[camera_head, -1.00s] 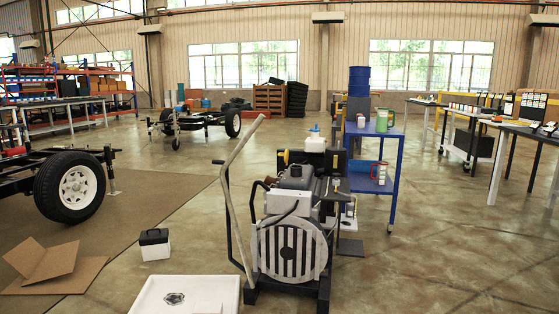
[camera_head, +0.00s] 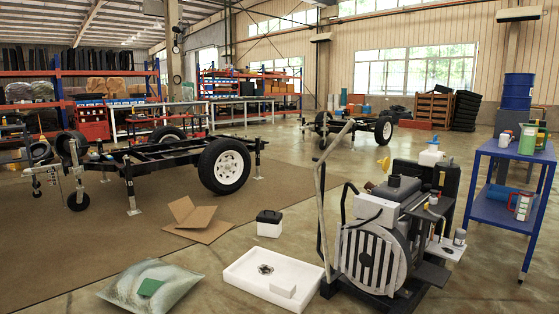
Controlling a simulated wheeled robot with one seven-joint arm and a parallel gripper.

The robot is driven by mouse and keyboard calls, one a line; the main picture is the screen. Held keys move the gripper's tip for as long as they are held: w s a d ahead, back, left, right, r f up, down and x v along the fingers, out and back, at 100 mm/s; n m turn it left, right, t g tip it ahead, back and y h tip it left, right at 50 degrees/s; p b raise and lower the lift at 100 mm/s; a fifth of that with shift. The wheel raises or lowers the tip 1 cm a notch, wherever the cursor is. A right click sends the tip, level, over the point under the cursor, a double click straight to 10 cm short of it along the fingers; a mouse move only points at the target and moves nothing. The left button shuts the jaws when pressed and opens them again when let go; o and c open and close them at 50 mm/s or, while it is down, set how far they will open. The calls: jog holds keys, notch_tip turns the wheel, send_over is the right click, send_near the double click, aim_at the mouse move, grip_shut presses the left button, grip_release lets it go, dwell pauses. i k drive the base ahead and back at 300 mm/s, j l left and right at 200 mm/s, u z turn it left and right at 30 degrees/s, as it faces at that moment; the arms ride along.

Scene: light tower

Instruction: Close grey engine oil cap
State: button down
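The engine (camera_head: 372,252) of the light tower stands right of centre, with a striped round front and a bent grey handle (camera_head: 320,200) on its left. A small grey cylindrical piece (camera_head: 433,199) shows on its right side. Another grey cylinder (camera_head: 460,237) stands on a small light shelf at the engine's right. I cannot tell which of these, if either, is the grey oil cap, or whether the cap is open. My gripper is not in view.
A white tray (camera_head: 238,277), a filled bag (camera_head: 135,292), a black-and-white box (camera_head: 270,228) and flattened cardboard (camera_head: 205,228) lie left of the engine. A blue cart (camera_head: 497,213) stands to the right. A wheeled trailer frame (camera_head: 150,150) is at left.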

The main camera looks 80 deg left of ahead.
aim_at(385, 163)
jog(key=i+j+u, duration=0.25)
jog(key=i+u, duration=0.15)
jog(key=i+j+u, duration=0.15)
jog(key=i+u, duration=0.6)
jog(key=i+l+u, duration=0.15)
jog(key=i+u, duration=0.2)
jog(key=i, duration=0.15)
jog(key=i+j+z, duration=0.1)
jog(key=i+j, duration=0.15)
jog(key=i+j+z, duration=0.1)
jog(key=i+j, duration=0.15)
jog(key=j, duration=0.15)
jog(key=i+j+z, duration=0.2)
jog(key=i+j, duration=0.2)
jog(key=j, duration=0.3)
jog(key=i+j, duration=0.2)
jog(key=j, duration=0.15)
jog(key=i+j+z, duration=0.1)
jog(key=j, duration=0.35)
jog(key=j+z, duration=0.1)
jog(key=j, duration=0.4)
